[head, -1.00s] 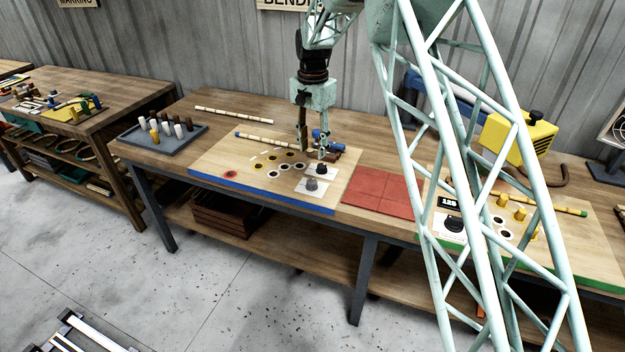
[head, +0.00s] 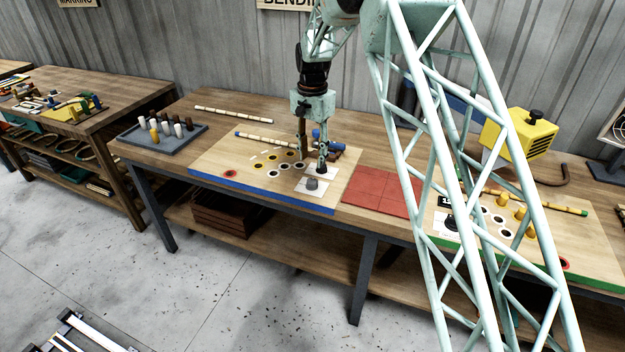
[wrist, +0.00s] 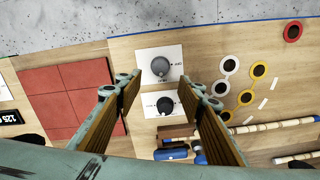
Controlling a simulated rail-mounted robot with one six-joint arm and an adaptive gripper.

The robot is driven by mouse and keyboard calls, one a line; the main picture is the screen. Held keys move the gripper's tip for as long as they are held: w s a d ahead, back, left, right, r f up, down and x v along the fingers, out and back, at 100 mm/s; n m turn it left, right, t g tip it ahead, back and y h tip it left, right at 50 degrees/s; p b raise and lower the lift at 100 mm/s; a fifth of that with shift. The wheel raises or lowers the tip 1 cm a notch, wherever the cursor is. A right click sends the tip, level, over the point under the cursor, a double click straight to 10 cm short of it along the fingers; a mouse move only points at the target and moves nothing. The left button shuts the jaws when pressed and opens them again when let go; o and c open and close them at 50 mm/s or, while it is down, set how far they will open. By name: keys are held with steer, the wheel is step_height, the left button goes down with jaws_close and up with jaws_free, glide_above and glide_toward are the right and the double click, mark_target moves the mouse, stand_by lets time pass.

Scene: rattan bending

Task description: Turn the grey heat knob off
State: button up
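The grey heat knob (head: 312,183) sits on a white label plate near the front edge of the blue-edged board. In the wrist view the grey knob (wrist: 161,67) stands beyond the fingertips, toward the top of the picture, and nothing touches it. A black knob (wrist: 165,104) on a second white plate lies between the fingers in that view. My gripper (head: 312,164) is open and empty, its fingers pointing down over the board, behind the grey knob. The wrist view shows both fingers (wrist: 168,92) wide apart. One finger mostly hides the black knob in the head view.
Behind the fingers lie a brown block (wrist: 178,131), a blue part (wrist: 171,154) and a banded rattan pole (wrist: 270,126). A red tiled pad (head: 382,191) is to the right. The board's front edge is clear.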

mark_target(312, 180)
step_height(312, 180, down, 10)
steer(key=shift+f+b, duration=0.1)
steer(key=shift+b, duration=0.35)
stand_by(0.3)
steer(key=c, duration=0.9)
